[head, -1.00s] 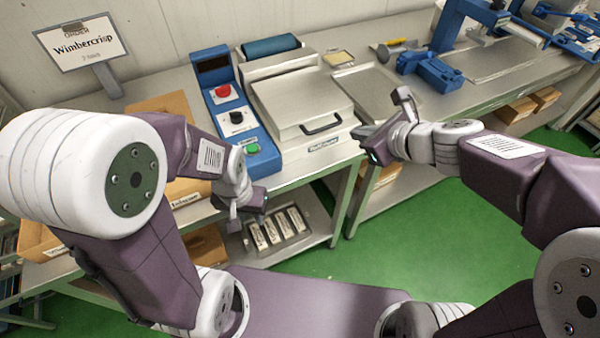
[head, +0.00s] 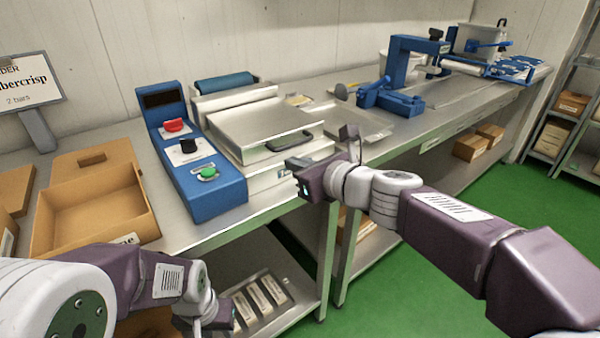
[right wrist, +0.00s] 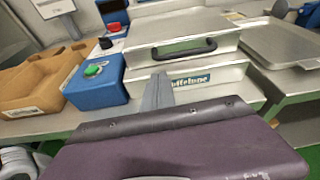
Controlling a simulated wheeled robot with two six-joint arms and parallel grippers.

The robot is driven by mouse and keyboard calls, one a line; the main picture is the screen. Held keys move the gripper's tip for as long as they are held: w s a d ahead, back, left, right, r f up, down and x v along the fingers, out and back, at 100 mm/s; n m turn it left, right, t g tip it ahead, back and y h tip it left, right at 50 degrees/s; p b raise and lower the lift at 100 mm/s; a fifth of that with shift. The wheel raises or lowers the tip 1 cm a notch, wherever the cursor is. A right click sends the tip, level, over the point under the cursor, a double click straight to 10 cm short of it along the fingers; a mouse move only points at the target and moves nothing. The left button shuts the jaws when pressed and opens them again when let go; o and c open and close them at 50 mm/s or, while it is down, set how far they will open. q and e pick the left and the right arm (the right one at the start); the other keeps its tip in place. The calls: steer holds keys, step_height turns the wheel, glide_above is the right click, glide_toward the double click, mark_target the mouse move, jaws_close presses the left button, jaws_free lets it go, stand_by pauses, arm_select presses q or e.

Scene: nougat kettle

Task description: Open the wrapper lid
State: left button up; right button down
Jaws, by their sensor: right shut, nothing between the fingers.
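The wrapper is a silver box with a flat metal lid (head: 250,122) and a black bar handle (head: 290,141) at the lid's front. The lid looks down on the wrapper's base (head: 270,178). My right gripper (head: 298,180) is shut and empty, in front of the wrapper, a little below the handle. In the right wrist view the closed fingers (right wrist: 158,90) point at the wrapper front, with the handle (right wrist: 184,47) above and slightly right of the tips. Contact is not visible. My left gripper (head: 222,318) is low by the under-shelf; its fingers are unclear.
A blue control box (head: 195,165) with red, black and green knobs stands left of the wrapper. A cardboard tray (head: 95,205) is further left. A metal tray (head: 365,128) and blue machine (head: 395,95) are to the right. Wrapped bars lie on the lower shelf (head: 285,318).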

mark_target(270, 155)
steer(key=x, duration=0.5)
steer(key=shift+w+a+f+b, duration=0.1)
steer(key=shift+w+a+b, duration=0.1)
steer(key=shift+b, duration=0.2)
